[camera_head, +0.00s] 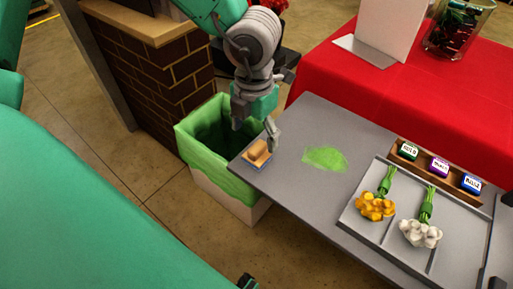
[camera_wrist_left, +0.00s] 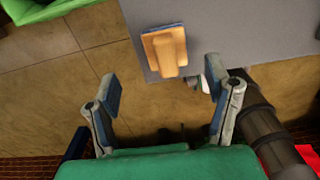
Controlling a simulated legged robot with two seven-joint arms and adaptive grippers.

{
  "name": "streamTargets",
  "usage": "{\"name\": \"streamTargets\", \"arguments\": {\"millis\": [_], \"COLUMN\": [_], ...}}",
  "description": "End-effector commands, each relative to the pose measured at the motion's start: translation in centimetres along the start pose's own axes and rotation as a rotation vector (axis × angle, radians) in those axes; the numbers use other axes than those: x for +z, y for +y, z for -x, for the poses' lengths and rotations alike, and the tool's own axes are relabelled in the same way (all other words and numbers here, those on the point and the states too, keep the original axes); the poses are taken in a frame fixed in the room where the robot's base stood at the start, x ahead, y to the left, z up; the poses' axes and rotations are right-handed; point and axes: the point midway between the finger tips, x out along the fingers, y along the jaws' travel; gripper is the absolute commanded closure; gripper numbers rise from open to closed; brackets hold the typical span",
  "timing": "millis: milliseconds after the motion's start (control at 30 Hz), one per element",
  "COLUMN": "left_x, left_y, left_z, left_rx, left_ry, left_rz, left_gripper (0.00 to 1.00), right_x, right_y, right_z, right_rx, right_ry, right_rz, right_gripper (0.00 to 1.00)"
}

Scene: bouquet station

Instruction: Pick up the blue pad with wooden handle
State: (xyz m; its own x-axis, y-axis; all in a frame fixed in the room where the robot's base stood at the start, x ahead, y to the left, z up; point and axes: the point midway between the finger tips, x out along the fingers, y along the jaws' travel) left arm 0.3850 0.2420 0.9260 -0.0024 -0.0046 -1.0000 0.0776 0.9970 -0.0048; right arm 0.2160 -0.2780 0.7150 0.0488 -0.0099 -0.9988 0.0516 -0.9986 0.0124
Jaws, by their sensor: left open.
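The pad with a wooden handle (camera_head: 256,153) lies at the near-left corner of the grey table; a thin blue edge shows beneath its tan wooden top. In the left wrist view the pad (camera_wrist_left: 165,50) sits at the table edge, ahead of the fingers, handle upward. My left gripper (camera_head: 256,128) is above and just beside the pad. In the wrist view its fingers (camera_wrist_left: 162,88) are spread apart with nothing between them, and the pad lies beyond their tips. My right gripper is not in view.
A bin with a green liner (camera_head: 218,185) stands against the table's left end. A green patch (camera_head: 325,158) lies on the grey table (camera_head: 300,190). Right of it, a tray (camera_head: 382,232) holds yellow flowers (camera_head: 375,206) and white flowers (camera_head: 420,233). A brick counter (camera_head: 160,70) stands behind the bin.

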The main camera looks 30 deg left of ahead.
Motion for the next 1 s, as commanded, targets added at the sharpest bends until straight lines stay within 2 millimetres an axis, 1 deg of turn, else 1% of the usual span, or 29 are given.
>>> {"name": "streamTargets", "arguments": {"millis": [33, 167, 267, 433, 533, 600, 767, 800, 867, 900, 933, 1000], "left_x": [0.0, 0.0, -0.1, -0.1, 0.0, 0.0, -0.1, -0.1, 0.0, 0.0, 0.0, 0.0], "left_y": [-0.1, -0.1, -0.1, -0.2, -0.2, -0.2, -0.2, -0.2, -0.3, -0.3, -0.3, -0.3], "left_z": [-0.5, -1.0, -1.8, -4.5, -5.8, -6.1, -6.0, -6.0, -5.9, -5.9, -5.9, -5.9], "left_rx": [0.002, 0.002, 0.001, 0.0, 0.0, -0.001, -0.001, -0.001, -0.001, -0.001, 0.0, 0.0], "left_ry": [0.001, -0.001, 0.0, 0.003, 0.002, 0.0, -0.002, -0.002, -0.001, -0.001, -0.001, -0.001], "left_rz": [0.0, -0.002, -0.002, -0.002, -0.001, -0.003, -0.002, -0.002, -0.002, -0.002, -0.002, -0.002], "left_gripper": [0.28, 0.28, 0.28, 0.28, 0.28, 0.28, 0.28, 0.35, 0.57, 0.71, 0.81, 0.82], "right_x": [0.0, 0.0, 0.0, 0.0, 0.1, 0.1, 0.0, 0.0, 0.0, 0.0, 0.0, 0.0], "right_y": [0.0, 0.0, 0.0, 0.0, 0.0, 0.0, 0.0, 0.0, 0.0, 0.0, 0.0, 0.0], "right_z": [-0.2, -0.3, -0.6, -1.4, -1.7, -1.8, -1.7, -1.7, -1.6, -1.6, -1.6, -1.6], "right_rx": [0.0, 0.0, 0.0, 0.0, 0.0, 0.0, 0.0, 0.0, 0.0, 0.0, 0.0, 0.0], "right_ry": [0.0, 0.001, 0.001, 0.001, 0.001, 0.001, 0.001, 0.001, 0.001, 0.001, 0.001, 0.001], "right_rz": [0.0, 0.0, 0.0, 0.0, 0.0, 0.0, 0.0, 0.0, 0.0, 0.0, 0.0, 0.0], "right_gripper": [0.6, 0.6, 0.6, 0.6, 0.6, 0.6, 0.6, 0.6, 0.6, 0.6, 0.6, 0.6]}}
